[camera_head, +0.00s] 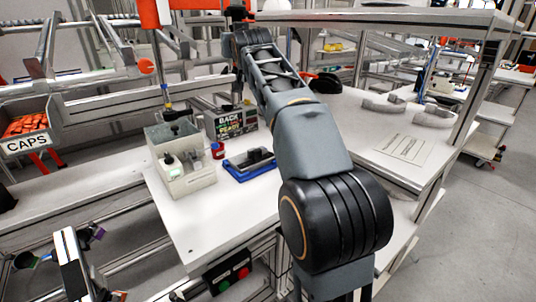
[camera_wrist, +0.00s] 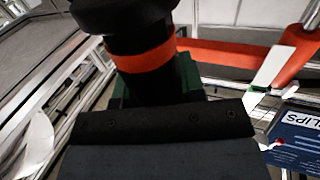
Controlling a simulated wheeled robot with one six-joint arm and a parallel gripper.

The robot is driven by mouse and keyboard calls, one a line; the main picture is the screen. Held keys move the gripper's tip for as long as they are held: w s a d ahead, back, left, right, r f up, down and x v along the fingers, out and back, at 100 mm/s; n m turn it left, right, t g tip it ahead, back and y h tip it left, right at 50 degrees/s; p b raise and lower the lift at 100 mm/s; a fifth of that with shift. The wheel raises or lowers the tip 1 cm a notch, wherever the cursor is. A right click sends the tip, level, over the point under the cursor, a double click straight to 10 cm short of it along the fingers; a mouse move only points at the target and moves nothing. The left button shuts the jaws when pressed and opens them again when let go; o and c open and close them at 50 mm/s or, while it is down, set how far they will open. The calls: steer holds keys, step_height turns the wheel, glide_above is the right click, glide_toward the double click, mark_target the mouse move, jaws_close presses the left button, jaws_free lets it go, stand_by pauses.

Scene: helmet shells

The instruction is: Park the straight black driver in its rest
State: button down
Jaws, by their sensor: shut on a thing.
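In the wrist view a black cylindrical tool with an orange-red band, which looks like the straight black driver (camera_wrist: 135,18), stands up between the jaws of my gripper (camera_wrist: 155,90). My gripper is shut on it. Its lower part is hidden behind the dark gripper body. In the head view my arm reaches away to the back of the bench, and the gripper end is small and partly hidden there. I cannot tell which thing in view is the rest.
The bench holds a pale box fixture (camera_head: 186,178), a red pot (camera_head: 217,151), a blue tray (camera_head: 237,171) and a "BACK READY" sign (camera_head: 240,121). An orange tool (camera_head: 149,14) hangs at upper left. A CAPS bin (camera_head: 26,143) is at left. The bench front is clear.

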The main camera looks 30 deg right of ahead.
steer(key=s+d+b, duration=0.2)
steer(key=s+d, duration=0.2)
steer(key=d, duration=0.1)
steer(key=shift+s+d+b, duration=0.15)
steer(key=shift+d+b, duration=0.05)
steer(key=shift+b, duration=0.1)
steer(key=s+d+b, duration=0.4)
steer(key=s+d, duration=0.2)
steer(key=d, duration=0.2)
stand_by(0.6)
stand_by(0.5)
